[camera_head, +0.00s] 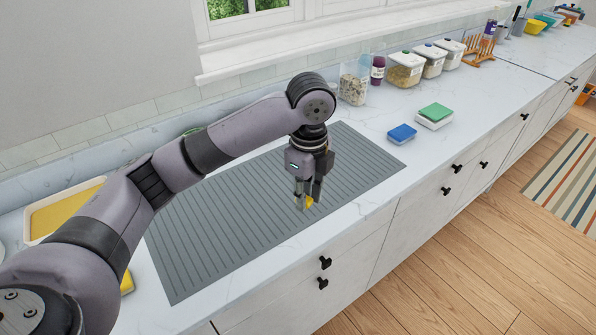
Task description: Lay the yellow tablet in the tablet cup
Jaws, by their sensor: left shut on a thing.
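My left gripper (307,194) points down over the front right part of the grey ribbed mat. It is shut on a small yellow piece, the yellow tablet (309,202), which shows between and just beside the fingertips. The fingers hide part of it. I cannot tell whether the tablet touches the mat or hangs a little above it. I cannot make out the tablet cup for sure in this view. My right gripper is not in view.
The grey ribbed mat (225,225) lies on the white counter. A blue block (402,133) and a white box with a green top (435,115) stand to its right. Food containers (405,70) line the wall. A yellow-filled tray (62,212) sits left, partly behind my arm.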

